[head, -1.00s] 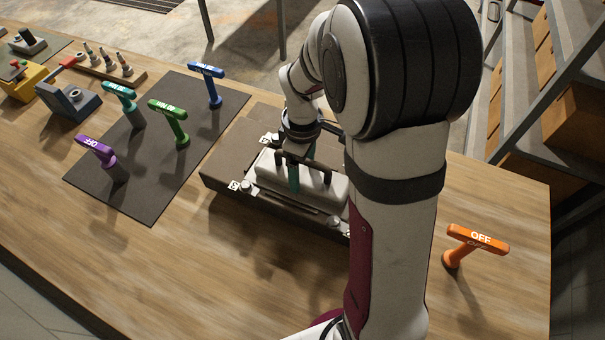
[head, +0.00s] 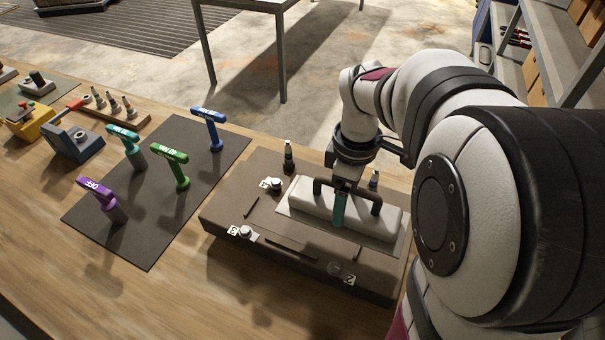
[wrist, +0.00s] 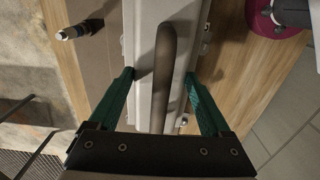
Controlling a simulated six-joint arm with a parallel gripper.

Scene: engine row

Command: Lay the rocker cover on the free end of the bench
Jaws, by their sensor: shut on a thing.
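The rocker cover (head: 310,203) is a pale long box with a dark arched handle on top. In the head view it is over the right part of the brown engine block (head: 230,205); the gap beneath it is hard to judge. My gripper (head: 340,208) points down over it, with a teal finger against its near side.
Two upright plugs (head: 288,160) stand at the block's back edge. A dark mat (head: 150,235) to the left carries purple, teal, green and blue T-handles. Vices and a peg rack (head: 115,112) stand further left. Bare wood lies in front of the block.

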